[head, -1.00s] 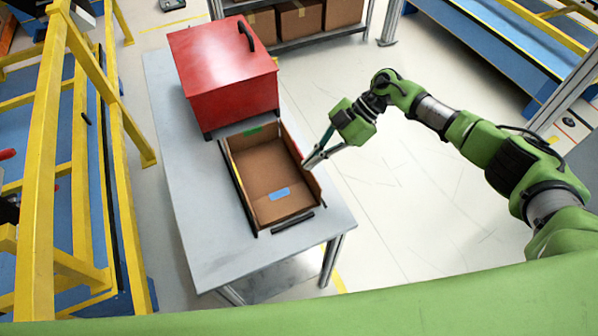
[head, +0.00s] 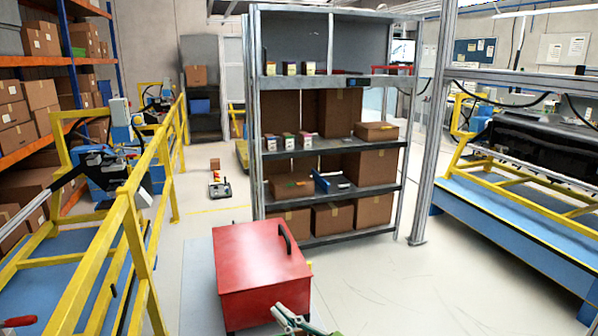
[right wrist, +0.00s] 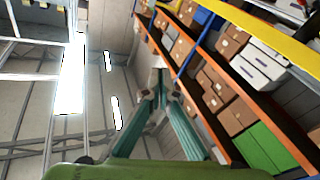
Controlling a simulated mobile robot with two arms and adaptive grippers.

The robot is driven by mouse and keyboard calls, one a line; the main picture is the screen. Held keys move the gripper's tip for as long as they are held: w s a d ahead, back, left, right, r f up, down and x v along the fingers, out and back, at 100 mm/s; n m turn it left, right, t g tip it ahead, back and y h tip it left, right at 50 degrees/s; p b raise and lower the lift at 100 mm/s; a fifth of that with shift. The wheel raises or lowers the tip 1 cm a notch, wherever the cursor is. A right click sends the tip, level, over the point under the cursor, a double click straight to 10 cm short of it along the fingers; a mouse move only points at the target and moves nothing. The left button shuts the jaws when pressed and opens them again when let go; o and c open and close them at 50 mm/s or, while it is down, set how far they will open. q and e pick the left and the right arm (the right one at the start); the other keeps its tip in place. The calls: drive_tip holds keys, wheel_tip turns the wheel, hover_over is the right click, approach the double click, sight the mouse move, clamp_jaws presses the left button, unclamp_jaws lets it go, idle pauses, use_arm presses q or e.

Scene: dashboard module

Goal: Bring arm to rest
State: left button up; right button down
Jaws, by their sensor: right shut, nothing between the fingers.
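My right gripper (head: 289,318) shows at the bottom edge of the head view, just in front of the red box's lower right side. Its two teal fingers meet at the tips in the right wrist view (right wrist: 160,82), shut with nothing between them. The rest of my right arm is below the picture in the head view. The right wrist view points up at ceiling lights and the shelves. My left gripper is in neither view.
Yellow railings (head: 125,225) run along the left. Floor at right of the box is clear.

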drive_tip(key=s+d+f+m+g+h, duration=0.1)
drive_tip(key=s+d+f+m+h, duration=0.5)
drive_tip(key=d, duration=0.3)
drive_tip(key=s+d+f+m+g+h, duration=0.1)
drive_tip(key=s+d+f+m+h, duration=0.25)
drive_tip(key=d+f+h, duration=0.45)
drive_tip(key=s+d+f+g, duration=0.2)
drive_tip(key=s+g, duration=0.1)
drive_tip(key=s, duration=0.4)
drive_tip(key=s+d+f+g+y, duration=0.1)
drive_tip(key=s+d+f+g, duration=0.15)
drive_tip(key=s, duration=0.55)
drive_tip(key=s+d+f+g, duration=0.2)
drive_tip(key=s+g, duration=0.1)
drive_tip(key=s, duration=0.4)
drive_tip(key=s+f+g+b, duration=0.2)
drive_tip(key=s+f+b, duration=0.1)
drive_tip(key=f, duration=2.8)
drive_tip(key=s+d+f+b, duration=0.2)
drive_tip(key=s+d+f, duration=0.1)
drive_tip(key=s+f, duration=1.3)
drive_tip(key=shift+s+d+f+g, duration=0.15)
drive_tip(key=shift+f+g, duration=0.15)
drive_tip(key=shift+g, duration=0.05)
